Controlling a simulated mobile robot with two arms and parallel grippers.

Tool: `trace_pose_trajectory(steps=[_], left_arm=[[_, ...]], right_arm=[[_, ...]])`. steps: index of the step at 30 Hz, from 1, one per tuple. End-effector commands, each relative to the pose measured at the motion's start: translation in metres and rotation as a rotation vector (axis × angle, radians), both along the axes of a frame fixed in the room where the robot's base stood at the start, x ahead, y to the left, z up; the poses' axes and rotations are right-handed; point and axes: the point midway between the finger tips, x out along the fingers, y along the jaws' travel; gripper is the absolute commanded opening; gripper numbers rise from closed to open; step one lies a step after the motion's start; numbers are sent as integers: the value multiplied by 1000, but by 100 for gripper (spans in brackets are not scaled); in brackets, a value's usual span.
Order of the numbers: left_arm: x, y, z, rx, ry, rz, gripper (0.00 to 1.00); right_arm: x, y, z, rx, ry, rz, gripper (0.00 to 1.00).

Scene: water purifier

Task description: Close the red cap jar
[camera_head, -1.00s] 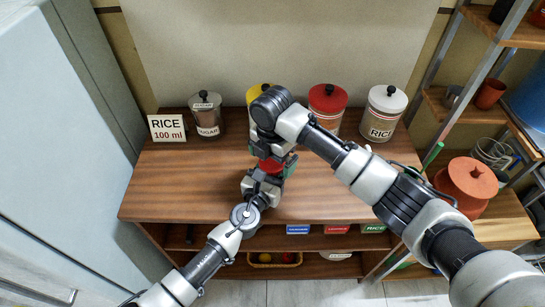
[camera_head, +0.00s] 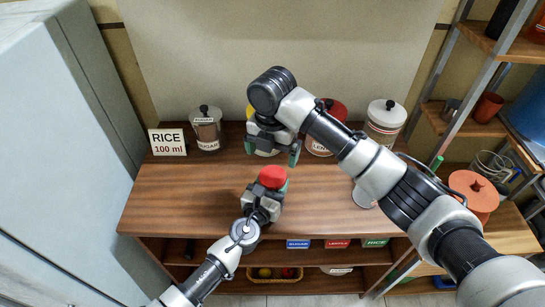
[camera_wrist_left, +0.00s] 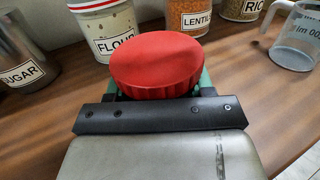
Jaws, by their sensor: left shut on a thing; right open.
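The red cap (camera_head: 272,176) shows on top, between the fingers of my left gripper (camera_head: 270,190), low over the wooden counter. In the left wrist view the red cap (camera_wrist_left: 156,64) is broad and ribbed, with green fingertips of my left gripper (camera_wrist_left: 158,98) at both sides. My left gripper is shut on the jar with this cap. The jar body is hidden, so how the cap seats cannot be told. My right gripper (camera_head: 273,151) is open and empty, above and behind the red cap, apart from it, its fingers pointing down.
At the back of the counter (camera_head: 190,200) stand the sugar jar (camera_head: 207,130), flour jar (camera_wrist_left: 108,30), lentil jar (camera_head: 321,146) and rice jar (camera_head: 385,120). A rice 100 ml sign (camera_head: 168,142) stands at left. A clear measuring cup (camera_wrist_left: 293,40) is at right.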

Motion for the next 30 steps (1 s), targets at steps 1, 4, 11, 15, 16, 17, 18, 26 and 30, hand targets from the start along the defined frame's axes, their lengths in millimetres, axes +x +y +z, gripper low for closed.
trace_pose_trajectory(steps=[1,4,11,15,16,17,18,26,30], left_arm=[[0,0,1,-1,-2,0,0],[0,0,1,-1,-2,0,0],[0,0,1,-1,-2,0,0],[0,0,1,-1,-2,0,0],[0,0,1,-1,-2,0,0],[0,0,1,-1,-2,0,0],[0,0,1,-1,-2,0,0],[0,0,1,-1,-2,0,0],[0,0,1,-1,-2,0,0]], right_arm=[[0,0,1,-1,0,10,96],[0,0,1,-1,0,11,96],[0,0,-3,-2,2,9,96],[0,0,-17,-1,4,8,96],[0,0,-22,-2,4,8,96],[-1,-1,-27,-3,4,8,96],[0,-1,-34,-3,4,8,96],[0,0,-69,0,2,8,96],[0,0,-78,-1,1,9,96]])
